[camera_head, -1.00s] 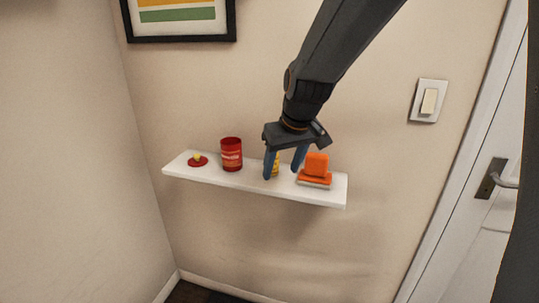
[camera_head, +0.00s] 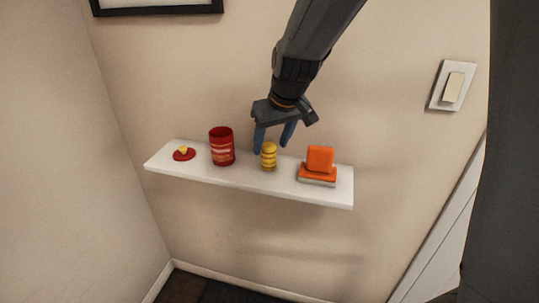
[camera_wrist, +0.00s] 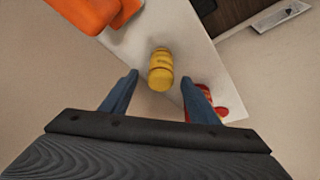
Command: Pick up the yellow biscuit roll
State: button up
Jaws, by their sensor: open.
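The yellow biscuit roll (camera_head: 269,157) stands upright on a white wall shelf (camera_head: 240,178), between a red tin and an orange block. It also shows in the wrist view (camera_wrist: 161,70), ahead of the fingertips and roughly midway between them. My gripper (camera_head: 273,150) is open and empty, just above and behind the roll in the head view, with its two blue fingers pointing down. In the wrist view my gripper (camera_wrist: 160,80) has its fingers apart on either side of the roll's line, not visibly touching it.
A red tin (camera_head: 222,147) stands left of the roll; a red disc with a yellow knob (camera_head: 184,154) lies farther left. An orange block (camera_head: 320,158) sits on an orange and grey base to the right. The wall is close behind the shelf.

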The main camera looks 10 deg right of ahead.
aim_at(269, 154)
jog(key=x, duration=0.1)
jog(key=p+x, duration=0.1)
jog(key=x, duration=0.1)
jog(key=shift+s+f, duration=0.2)
jog(key=shift+f, duration=0.2)
jog(key=shift+p+x, duration=0.3)
jog(key=shift+x, duration=0.5)
jog(key=c, duration=1.2)
jog(key=shift+w, duration=0.1)
jog(key=shift+r, duration=0.15)
